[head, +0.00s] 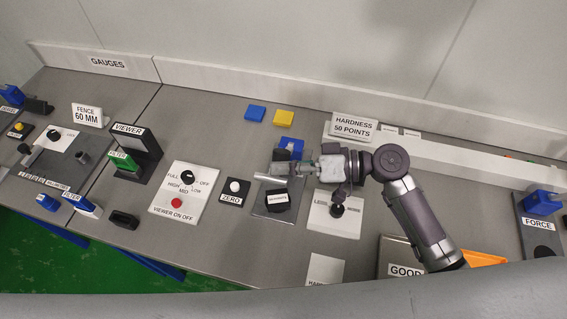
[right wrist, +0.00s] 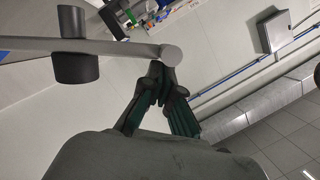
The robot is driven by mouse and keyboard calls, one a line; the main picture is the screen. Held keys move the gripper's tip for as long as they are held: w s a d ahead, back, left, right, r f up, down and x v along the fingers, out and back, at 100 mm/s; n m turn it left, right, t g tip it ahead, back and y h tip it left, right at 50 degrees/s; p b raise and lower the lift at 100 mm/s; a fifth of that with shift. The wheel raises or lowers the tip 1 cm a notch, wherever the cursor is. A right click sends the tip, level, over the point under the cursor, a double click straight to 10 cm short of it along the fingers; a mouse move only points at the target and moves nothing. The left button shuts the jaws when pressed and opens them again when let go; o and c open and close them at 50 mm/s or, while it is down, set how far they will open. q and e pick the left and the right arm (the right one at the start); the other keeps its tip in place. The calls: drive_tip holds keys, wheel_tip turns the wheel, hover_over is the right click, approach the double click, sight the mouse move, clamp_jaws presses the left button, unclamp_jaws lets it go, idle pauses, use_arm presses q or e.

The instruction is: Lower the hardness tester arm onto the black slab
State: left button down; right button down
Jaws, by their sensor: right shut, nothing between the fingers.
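The hardness tester stands on a grey base plate (head: 261,207) left of the LESS/MORE panel, with a blue part (head: 291,145) behind. The black slab (head: 278,203), bearing a white label, lies on the plate. The tester arm is a pale grey bar (head: 269,179) just behind the slab in the picture; its height above it is unclear. The right wrist view shows the bar (right wrist: 120,47) with a dark cylinder (right wrist: 75,70) and a rounded end. My right gripper (head: 281,168) is shut and empty, its fingertips (right wrist: 160,78) close to that end; contact is unclear. My left gripper is out of view.
A HARDNESS 50 POINTS sign (head: 354,127) stands behind. The LESS/MORE panel (head: 326,222) with a black knob lies under my right arm. A ZERO button (head: 235,188) and a viewer panel (head: 180,206) lie left. Blue (head: 255,113) and yellow (head: 284,118) blocks lie farther back.

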drive_tip(key=s+a+f+n+t+h+b, duration=0.1)
drive_tip(key=s+f+n+b, duration=0.4)
drive_tip(key=f+b, duration=0.6)
drive_tip(key=shift+s+a+t+b, duration=0.3)
drive_tip(key=shift+a+b, duration=0.1)
drive_tip(key=shift+b, duration=1.5)
